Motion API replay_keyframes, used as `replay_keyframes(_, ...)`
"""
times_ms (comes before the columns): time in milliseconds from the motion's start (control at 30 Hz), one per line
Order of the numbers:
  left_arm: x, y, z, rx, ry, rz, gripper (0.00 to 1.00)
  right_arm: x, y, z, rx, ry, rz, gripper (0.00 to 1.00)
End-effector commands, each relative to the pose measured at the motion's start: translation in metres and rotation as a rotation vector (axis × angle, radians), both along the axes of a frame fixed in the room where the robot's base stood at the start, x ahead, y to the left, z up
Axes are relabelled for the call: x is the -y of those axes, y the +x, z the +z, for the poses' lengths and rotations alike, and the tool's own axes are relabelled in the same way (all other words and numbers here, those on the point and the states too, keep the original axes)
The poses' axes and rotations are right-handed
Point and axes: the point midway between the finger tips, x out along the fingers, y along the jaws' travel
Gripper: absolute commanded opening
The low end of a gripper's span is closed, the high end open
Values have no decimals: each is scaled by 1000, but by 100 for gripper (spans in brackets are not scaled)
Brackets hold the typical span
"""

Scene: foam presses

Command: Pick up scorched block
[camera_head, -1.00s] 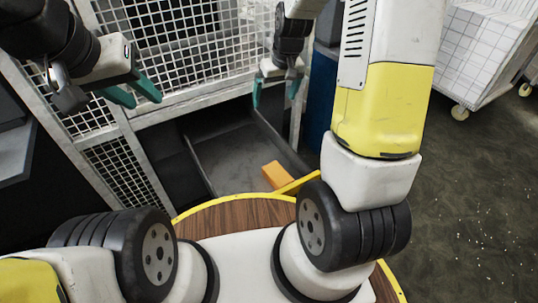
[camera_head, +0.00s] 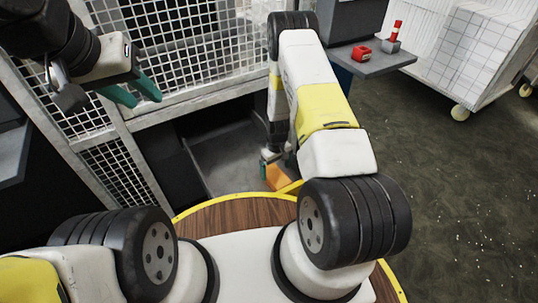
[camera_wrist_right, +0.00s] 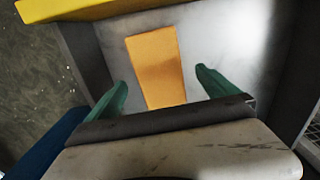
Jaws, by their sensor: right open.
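The scorched block is an orange-tan slab (camera_head: 277,177) lying in a grey open tray (camera_head: 222,160) in front of my base. In the right wrist view the block (camera_wrist_right: 156,66) lies between and beyond the two green fingertips.
A wire mesh press guard (camera_head: 180,45) stands behind the tray. A grey shelf (camera_head: 375,62) holds a red item (camera_head: 361,52) and a red-and-white signal light (camera_head: 396,36). A white wheeled cart (camera_head: 480,55) stands on the right, with open floor before it.

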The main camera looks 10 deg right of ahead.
Motion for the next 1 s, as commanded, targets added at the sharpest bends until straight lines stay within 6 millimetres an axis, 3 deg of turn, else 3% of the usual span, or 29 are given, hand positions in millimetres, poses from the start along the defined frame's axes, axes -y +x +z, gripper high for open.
replay_keyframes(300,0,0,0,0,0,0,36,1,2,-44,-1,1,0,98)
replay_keyframes(600,0,0,0,0,0,0,36,1,3,-49,1,0,0,98)
replay_keyframes(933,0,0,0,0,0,0,36,1,3,-48,0,0,0,33)
replay_keyframes(1000,0,0,0,0,0,0,36,1,3,-48,0,0,0,33)
